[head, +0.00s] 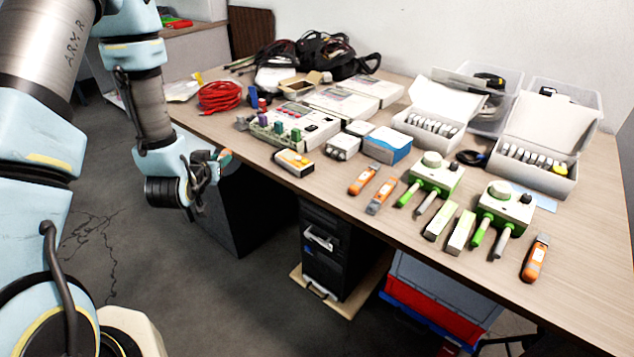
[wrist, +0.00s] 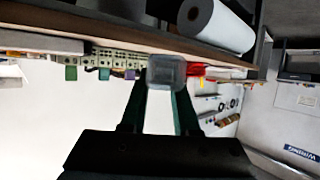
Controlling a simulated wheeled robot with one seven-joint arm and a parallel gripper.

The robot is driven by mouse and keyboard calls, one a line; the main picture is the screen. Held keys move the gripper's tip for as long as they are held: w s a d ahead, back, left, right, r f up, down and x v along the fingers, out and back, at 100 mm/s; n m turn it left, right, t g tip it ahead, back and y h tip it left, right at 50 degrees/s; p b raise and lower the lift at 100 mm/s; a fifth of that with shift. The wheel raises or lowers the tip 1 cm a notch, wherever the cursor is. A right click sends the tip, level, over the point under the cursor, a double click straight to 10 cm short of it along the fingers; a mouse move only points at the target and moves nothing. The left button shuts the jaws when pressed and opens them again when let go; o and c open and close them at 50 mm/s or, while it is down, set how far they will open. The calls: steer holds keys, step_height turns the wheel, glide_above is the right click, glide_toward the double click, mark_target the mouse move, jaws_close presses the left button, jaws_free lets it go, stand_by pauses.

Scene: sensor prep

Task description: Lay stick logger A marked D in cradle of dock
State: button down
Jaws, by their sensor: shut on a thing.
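My gripper (head: 214,160) is off the table's left front edge, in the air above the floor. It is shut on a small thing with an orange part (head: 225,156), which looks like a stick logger. In the wrist view its grey, rounded end (wrist: 165,72) shows between my fingertips (wrist: 163,90). Its letter cannot be read. Other orange-and-grey stick loggers lie on the table: two near the middle (head: 364,180) (head: 380,196) and one at the right (head: 535,259). I cannot tell which device is the dock; a white unit with coloured parts (head: 318,122) stands nearest my gripper.
Two white-and-green devices (head: 440,172) (head: 507,203) with probes, two pale blocks (head: 436,222) (head: 460,233) and a yellow-white device (head: 294,162) lie along the front. Open boxes (head: 430,107) (head: 530,150) stand behind. A red cable (head: 219,97) lies at the left.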

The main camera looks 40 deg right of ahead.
mark_target(336, 178)
steer(key=s+d+r+m+g+h, duration=0.1)
steer(key=s+d, duration=0.1)
steer(key=d, duration=0.2)
steer(key=s+d+r+m+g+h+b, duration=0.1)
steer(key=s+d+m, duration=0.1)
steer(key=d, duration=0.3)
steer(key=s+d+r+m+g+h, duration=0.1)
steer(key=s+d+g, duration=0.1)
steer(key=s+d, duration=0.2)
steer(key=shift+s+d+r+m+h+b, duration=0.1)
steer(key=shift+d+r+m+h+b, duration=0.1)
steer(key=shift+d, duration=0.2)
steer(key=shift+d+r+m+h+b, duration=0.1)
steer(key=shift+d+m+b, duration=0.1)
steer(key=shift+d, duration=0.15)
steer(key=s+d+r+m+g+h+b, duration=0.1)
steer(key=s+d+r+m+g, duration=0.2)
steer(key=s+d, duration=0.5)
steer(key=shift+s+d+r+m+g, duration=0.3)
steer(key=shift+s+d+r+g, duration=0.1)
steer(key=shift+s+g, duration=0.3)
steer(key=shift+a+f, duration=0.1)
steer(key=shift+f+p, duration=0.3)
steer(key=shift+f, duration=4.45)
steer(key=shift+f, duration=0.2)
steer(key=c, duration=0.7)
jaws_free()
steer(key=shift+o, duration=0.2)
